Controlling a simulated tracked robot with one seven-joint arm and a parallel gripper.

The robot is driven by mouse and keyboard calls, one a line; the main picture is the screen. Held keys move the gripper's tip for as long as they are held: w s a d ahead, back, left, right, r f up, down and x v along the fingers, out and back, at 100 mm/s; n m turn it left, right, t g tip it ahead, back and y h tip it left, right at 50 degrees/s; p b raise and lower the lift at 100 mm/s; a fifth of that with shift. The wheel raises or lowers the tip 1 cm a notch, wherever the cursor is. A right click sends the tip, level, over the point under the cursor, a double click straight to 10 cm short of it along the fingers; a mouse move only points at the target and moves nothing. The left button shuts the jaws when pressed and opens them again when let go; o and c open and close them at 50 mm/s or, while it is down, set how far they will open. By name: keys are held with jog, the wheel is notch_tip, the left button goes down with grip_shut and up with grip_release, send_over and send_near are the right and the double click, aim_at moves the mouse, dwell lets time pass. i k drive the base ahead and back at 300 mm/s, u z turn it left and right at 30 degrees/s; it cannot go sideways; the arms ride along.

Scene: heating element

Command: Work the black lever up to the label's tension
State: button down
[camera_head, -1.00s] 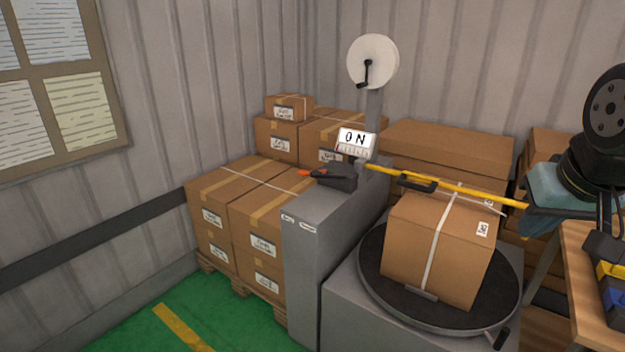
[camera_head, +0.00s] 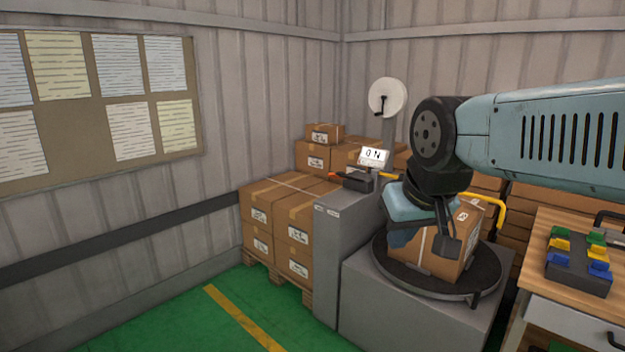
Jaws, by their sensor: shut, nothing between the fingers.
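The black lever (camera_head: 356,181) with an orange tip sits low on top of the grey post (camera_head: 336,245). Just above it a white readout (camera_head: 374,156) shows "0 N", with a dial scale too small to read. The strapped cardboard box (camera_head: 466,232) rests on the round black turntable (camera_head: 484,275). My gripper (camera_head: 447,250) points down in front of the box, right of the lever and well apart from it. Its fingers are shut and empty. My wrist and gripper hide much of the box and most of the yellow bar (camera_head: 391,176).
A white reel with a crank (camera_head: 387,97) stands on the post behind the readout. Stacked cartons (camera_head: 278,203) on a pallet stand left of the post. A wooden workbench (camera_head: 540,234) with coloured blocks is at the right. The green floor (camera_head: 180,315) at front left is clear.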

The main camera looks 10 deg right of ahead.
aim_at(342, 174)
jog(key=u, duration=0.1)
jog(key=i, duration=2)
jog(key=z, duration=0.65)
jog(key=k, duration=0.85)
jog(key=z, duration=0.15)
jog(key=i, duration=0.85)
jog(key=u, duration=0.1)
